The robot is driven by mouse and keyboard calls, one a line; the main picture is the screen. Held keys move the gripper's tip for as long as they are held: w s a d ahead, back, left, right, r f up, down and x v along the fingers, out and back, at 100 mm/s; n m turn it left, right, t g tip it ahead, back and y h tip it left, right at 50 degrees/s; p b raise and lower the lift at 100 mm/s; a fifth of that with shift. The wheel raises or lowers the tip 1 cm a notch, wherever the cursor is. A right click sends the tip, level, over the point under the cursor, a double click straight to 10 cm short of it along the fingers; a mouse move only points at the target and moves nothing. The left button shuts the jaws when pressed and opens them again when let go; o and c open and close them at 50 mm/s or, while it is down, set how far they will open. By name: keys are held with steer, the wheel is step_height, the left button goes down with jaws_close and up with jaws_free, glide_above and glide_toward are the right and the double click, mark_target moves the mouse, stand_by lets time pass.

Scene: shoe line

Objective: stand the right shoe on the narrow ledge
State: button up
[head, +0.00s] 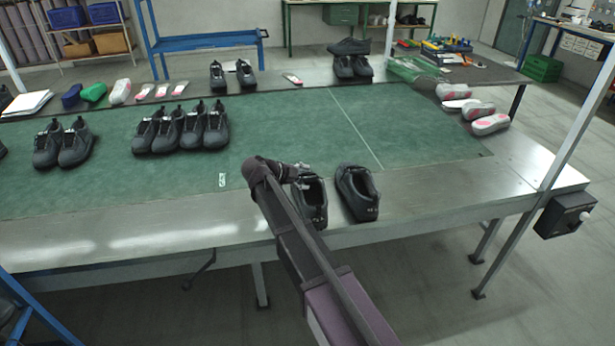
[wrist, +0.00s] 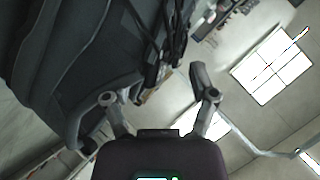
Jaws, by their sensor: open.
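Two black shoes stand side by side on the bare metal strip (head: 225,230) along the table's near edge: a left one (head: 318,212), partly hidden behind my arm, and a right one (head: 357,192). Both look upright, openings up. I cannot tell whether this strip is the narrow ledge. In the wrist view my gripper (wrist: 158,97) is open, its two fingers well apart. A dark shoe (wrist: 75,60) with laces fills the upper left, close to and behind the left finger; I cannot tell whether they touch. In the head view the fingers are not clearly visible.
Several black shoes (head: 183,130) stand on the green mat (head: 270,125), others along the far strip. Insoles (head: 491,124) lie at the right, and a post (head: 572,120) rises at the right corner. The near strip left of my arm is clear.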

steer(key=p+v, duration=0.5)
steer(key=v, duration=0.5)
steer(key=shift+r, duration=0.15)
steer(key=shift+s+a, duration=0.1)
stand_by(0.4)
steer(key=s+d+f+n+g+y+p, duration=0.1)
steer(key=s+d+n+g+y+p, duration=0.3)
steer(key=d, duration=0.6)
steer(key=s+d+f+n+g+h, duration=0.1)
steer(key=s+d+n, duration=0.3)
steer(key=d, duration=0.5)
steer(key=s+d+r+n+g+y+p, duration=0.1)
steer(key=s+d+n+y+p, duration=0.3)
steer(key=s+d+n, duration=0.7)
steer(key=shift+s+d+n+g+y, duration=0.4)
steer(key=shift+d+n+g+y, duration=0.2)
steer(key=shift+n+y, duration=0.65)
steer(key=shift+r, duration=0.1)
